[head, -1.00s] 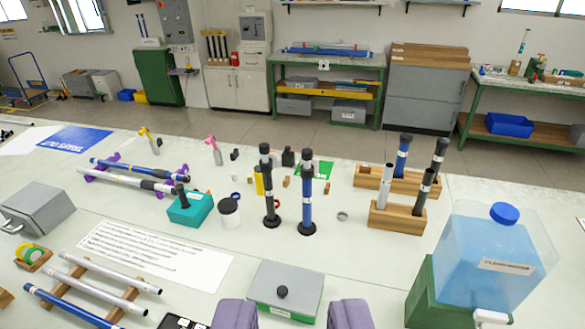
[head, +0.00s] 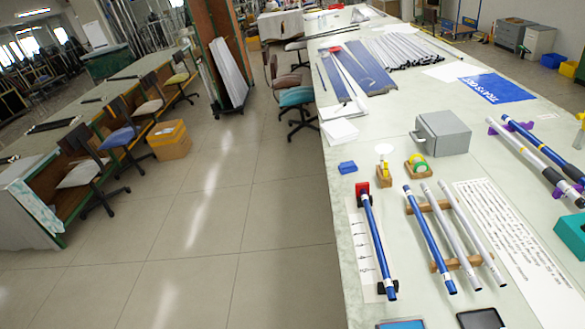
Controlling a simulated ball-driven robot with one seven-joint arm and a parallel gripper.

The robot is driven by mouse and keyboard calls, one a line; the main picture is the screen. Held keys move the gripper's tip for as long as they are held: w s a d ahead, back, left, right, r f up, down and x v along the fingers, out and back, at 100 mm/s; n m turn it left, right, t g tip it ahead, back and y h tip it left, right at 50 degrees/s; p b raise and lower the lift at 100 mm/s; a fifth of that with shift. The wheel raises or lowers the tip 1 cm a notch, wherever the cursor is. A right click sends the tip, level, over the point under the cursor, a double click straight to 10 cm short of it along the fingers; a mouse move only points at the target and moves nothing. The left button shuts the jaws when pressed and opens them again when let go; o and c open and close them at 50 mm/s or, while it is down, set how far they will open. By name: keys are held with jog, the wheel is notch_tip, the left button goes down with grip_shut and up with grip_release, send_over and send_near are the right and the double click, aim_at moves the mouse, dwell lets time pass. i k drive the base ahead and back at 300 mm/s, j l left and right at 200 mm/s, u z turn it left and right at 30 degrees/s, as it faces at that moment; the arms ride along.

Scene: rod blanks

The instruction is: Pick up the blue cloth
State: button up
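I cannot tell for certain which thing is the blue cloth. A small blue block-like or folded item (head: 347,167) lies near the table's left edge, left of the grey box. A flat blue sheet with white lettering (head: 497,88) lies farther back on the table. A pale teal cloth-like piece (head: 38,212) hangs over the end of a bench at the far left. My gripper is not visible in this view.
The long pale table (head: 340,215) runs up the right side. It bears a grey box (head: 441,132), a tape roll (head: 418,163), and blue rods (head: 378,245) and white rods (head: 457,235) on racks. Chairs (head: 120,140) stand left; the floor between (head: 230,230) is clear.

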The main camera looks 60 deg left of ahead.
aim_at(345, 167)
jog(key=u, duration=1.3)
